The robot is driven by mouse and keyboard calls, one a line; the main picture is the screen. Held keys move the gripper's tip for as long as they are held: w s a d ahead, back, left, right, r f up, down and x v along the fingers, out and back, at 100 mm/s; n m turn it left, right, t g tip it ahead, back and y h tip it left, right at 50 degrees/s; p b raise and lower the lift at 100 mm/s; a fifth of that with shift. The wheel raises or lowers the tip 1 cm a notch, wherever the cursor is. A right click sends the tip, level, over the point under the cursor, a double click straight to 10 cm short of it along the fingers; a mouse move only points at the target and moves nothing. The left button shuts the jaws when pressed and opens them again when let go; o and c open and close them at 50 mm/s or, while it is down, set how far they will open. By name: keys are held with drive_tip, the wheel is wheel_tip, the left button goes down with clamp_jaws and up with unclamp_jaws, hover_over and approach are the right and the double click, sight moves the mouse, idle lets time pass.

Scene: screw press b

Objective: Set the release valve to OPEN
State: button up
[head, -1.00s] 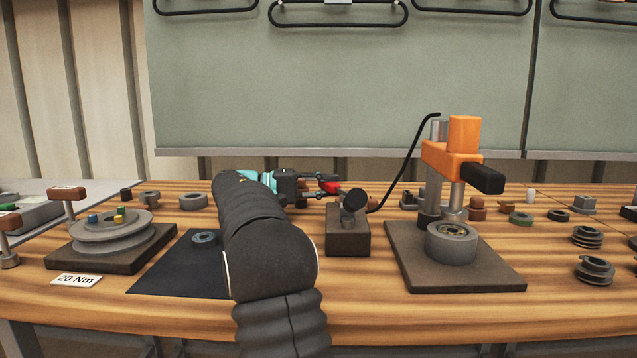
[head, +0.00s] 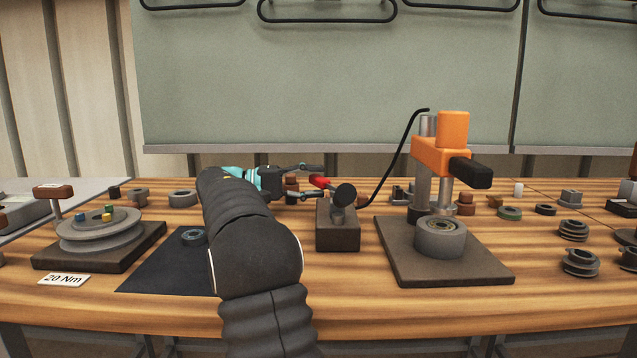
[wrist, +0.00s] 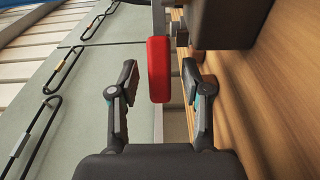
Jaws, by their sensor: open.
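The red lever (head: 319,182), apparently the release valve's handle, shows at the left of the dark brown block (head: 338,236) with the round black knob (head: 345,194). No OPEN marking is readable, so I cannot tell the valve's setting. My gripper (head: 312,180) is open at the lever, reaching from the left. In the wrist view, the red lever (wrist: 158,62) stands between and slightly ahead of the open fingertips of my gripper (wrist: 160,88). Gaps show on both sides, with the right finger nearer. The lever's far attachment is not clear.
The orange press (head: 442,155) stands right of the block, with a black hose (head: 391,153) between them. A round turntable fixture (head: 100,232) and a black mat (head: 160,268) lie left. Loose parts cover the right. The bench front is mostly clear.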

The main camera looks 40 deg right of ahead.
drive_tip(key=shift+v, duration=3.15)
